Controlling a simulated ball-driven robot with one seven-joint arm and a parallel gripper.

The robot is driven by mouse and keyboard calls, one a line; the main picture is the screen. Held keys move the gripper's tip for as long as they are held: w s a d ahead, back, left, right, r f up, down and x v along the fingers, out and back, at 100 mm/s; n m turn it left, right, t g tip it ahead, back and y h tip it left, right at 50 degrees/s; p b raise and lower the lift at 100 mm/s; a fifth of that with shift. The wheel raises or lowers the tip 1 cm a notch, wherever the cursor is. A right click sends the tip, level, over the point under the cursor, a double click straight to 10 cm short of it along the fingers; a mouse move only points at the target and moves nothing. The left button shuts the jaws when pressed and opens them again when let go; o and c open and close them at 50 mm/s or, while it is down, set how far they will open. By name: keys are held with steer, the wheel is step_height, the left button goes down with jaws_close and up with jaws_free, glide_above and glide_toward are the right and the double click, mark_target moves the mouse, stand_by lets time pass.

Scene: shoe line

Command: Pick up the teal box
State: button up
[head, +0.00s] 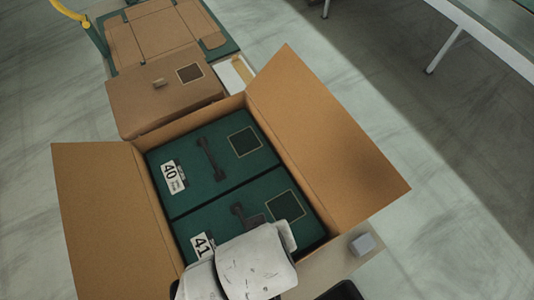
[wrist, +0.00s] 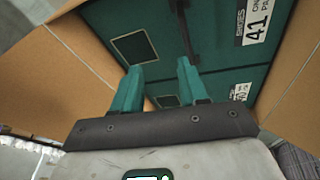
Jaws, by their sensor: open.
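Two teal boxes lie side by side in an open cardboard carton (head: 108,215). The teal box marked 40 (head: 222,175) is the farther one, with a dark strap handle and a dark square on its lid. The teal box marked 41 (head: 300,222) is nearer and partly covered by my white wrist in the head view. In the wrist view, the box marked 41 (wrist: 214,35) fills the upper part and the other box (wrist: 215,80) shows beyond it. My gripper (wrist: 158,78) is open and empty above the boxes, its green fingers apart. Its fingertips are hidden in the head view.
The carton's flaps (head: 325,140) stand open on both sides. A closed cardboard carton (head: 150,105) stands behind it, with flat cardboard (head: 160,35) farther back. A small grey block (head: 362,244) sits at the right. Open floor lies at the right.

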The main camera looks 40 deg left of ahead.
steer(key=s+a+r+n, duration=0.1)
steer(key=s+a, duration=0.2)
steer(key=shift+a+b+x, duration=0.2)
steer(key=shift+b+x, duration=1.2)
steer(key=shift+x, duration=1.25)
steer(key=shift+a+b+x, duration=0.2)
steer(key=shift+b+x, duration=1.2)
steer(key=shift+x, duration=1.25)
steer(key=shift+s, duration=0.2)
steer(key=shift+c, duration=0.2)
jaws_close()
steer(key=shift+r, duration=0.15)
